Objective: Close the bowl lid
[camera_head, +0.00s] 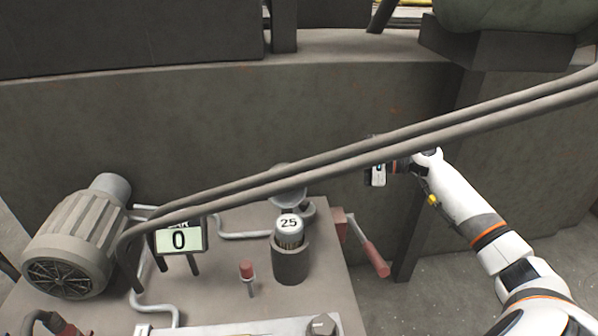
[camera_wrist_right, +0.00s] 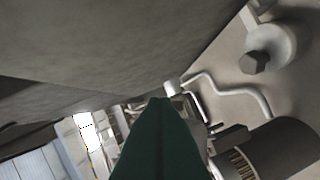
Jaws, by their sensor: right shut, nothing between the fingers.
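A pale round part (camera_head: 287,190), possibly the bowl or its lid, sits behind the two long pipes in the head view. The pipes cross in front of it, so I cannot tell how far the lid is open. My right gripper (camera_head: 376,176) is to the right of this part and apart from it, near the dark wall. In the right wrist view a dark green wedge, seemingly the shut fingers of my right gripper (camera_wrist_right: 160,105), points up from the bottom with nothing between them. My left gripper is not in view.
Two long pipes (camera_head: 365,150) slant across the space between me and the wall. A canister marked 25 (camera_head: 289,226) stands in a dark holder (camera_head: 291,266). A red handle (camera_head: 371,250) juts off the bench's right side. A display reading 0 (camera_head: 180,240) and a motor (camera_head: 75,240) stand left.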

